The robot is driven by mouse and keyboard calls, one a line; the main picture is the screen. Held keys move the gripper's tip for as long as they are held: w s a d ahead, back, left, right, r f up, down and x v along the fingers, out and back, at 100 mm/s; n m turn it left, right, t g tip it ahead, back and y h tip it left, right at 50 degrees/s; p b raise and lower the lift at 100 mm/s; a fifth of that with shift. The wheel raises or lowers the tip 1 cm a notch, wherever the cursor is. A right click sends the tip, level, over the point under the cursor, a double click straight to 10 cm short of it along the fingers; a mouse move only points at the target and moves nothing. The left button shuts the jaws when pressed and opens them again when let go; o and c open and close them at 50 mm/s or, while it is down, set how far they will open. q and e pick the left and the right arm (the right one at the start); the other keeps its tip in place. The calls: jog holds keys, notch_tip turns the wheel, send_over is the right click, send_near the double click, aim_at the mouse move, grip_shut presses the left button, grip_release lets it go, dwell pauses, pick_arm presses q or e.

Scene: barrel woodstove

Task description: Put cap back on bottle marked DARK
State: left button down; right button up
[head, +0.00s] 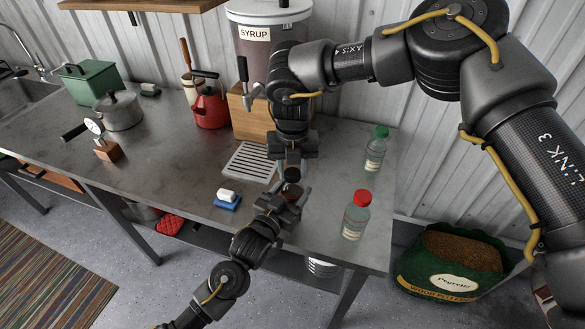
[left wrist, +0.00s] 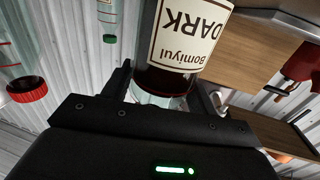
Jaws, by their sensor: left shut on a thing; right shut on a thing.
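The bottle marked DARK (left wrist: 180,45) fills the top of the left wrist view, with dark red-brown liquid and a cream label that reads upside down. My left gripper (head: 292,196) is shut on its clear upper part; the grip also shows in the left wrist view (left wrist: 162,95). In the head view the bottle is mostly hidden by the grippers. My right gripper (head: 293,168) points down directly above the left one, shut on a small dark brown cap (head: 292,175). Whether the cap touches the bottle's mouth I cannot tell.
A green-capped bottle (head: 376,152) and a red-capped bottle (head: 356,216) stand to the right on the metal counter (head: 180,160). A syrup dispenser (head: 262,45) and drip grate (head: 250,162) are behind. A blue sponge holder (head: 227,202) is left of the grippers.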

jog(key=o, duration=1.1)
jog(key=shift+r, duration=2.25)
jog(key=shift+r, duration=0.1)
jog(key=shift+c, duration=0.2)
notch_tip(320, 180, up, 3)
jog(key=shift+r, duration=0.2)
jog(key=shift+f, duration=0.15)
jog(key=shift+f, duration=3.95)
